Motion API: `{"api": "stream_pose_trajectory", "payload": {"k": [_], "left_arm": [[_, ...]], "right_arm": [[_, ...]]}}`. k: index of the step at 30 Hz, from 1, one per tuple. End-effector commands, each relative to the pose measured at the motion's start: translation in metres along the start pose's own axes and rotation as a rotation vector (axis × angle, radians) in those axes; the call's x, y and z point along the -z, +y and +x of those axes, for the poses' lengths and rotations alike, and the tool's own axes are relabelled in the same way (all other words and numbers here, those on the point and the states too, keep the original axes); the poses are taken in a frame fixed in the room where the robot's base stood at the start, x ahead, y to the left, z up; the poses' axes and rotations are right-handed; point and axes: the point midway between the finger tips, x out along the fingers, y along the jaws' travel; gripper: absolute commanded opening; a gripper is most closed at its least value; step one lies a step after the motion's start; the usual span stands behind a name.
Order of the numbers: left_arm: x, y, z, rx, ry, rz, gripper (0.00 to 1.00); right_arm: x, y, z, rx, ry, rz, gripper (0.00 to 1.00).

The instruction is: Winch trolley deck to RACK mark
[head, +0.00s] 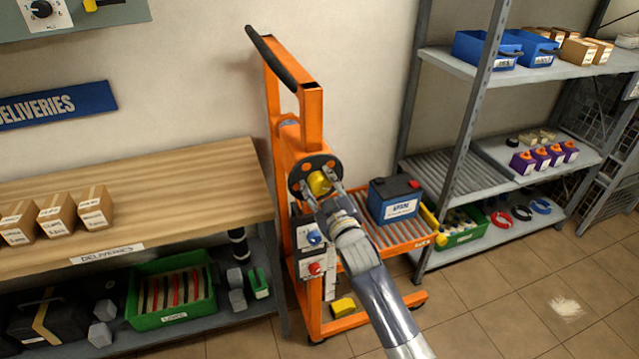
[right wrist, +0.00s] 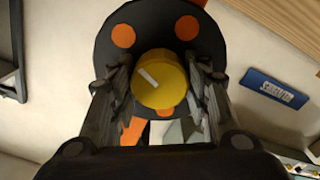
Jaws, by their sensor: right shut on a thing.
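The orange trolley (head: 311,118) stands against the wall between the bench and the rack. Its winch is a black disc (head: 299,171) with orange dots and a yellow knob (head: 319,183) at the middle. My right gripper (head: 322,194) is shut on the yellow knob. In the right wrist view, the fingers (right wrist: 160,90) lie on both sides of the knob (right wrist: 158,77), which carries a pale line tilted to the upper left. The roller deck (head: 412,235) carries a blue battery (head: 394,202); it looks lower than the rack's roller shelf. I cannot make out the RACK mark. My left gripper is not in view.
The grey rack (head: 470,115) with a roller shelf (head: 450,176) stands close right of the deck. A box with blue and red buttons (head: 315,268) is below the winch. A wooden bench (head: 190,185) stands left.

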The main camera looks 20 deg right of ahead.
Motion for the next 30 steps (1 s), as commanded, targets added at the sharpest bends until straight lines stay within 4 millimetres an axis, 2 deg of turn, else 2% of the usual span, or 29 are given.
{"api": "stream_pose_trajectory", "payload": {"k": [30], "left_arm": [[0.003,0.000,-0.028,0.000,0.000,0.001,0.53]], "right_arm": [[-0.002,0.000,0.000,0.000,-0.005,0.969,0.20]]}}
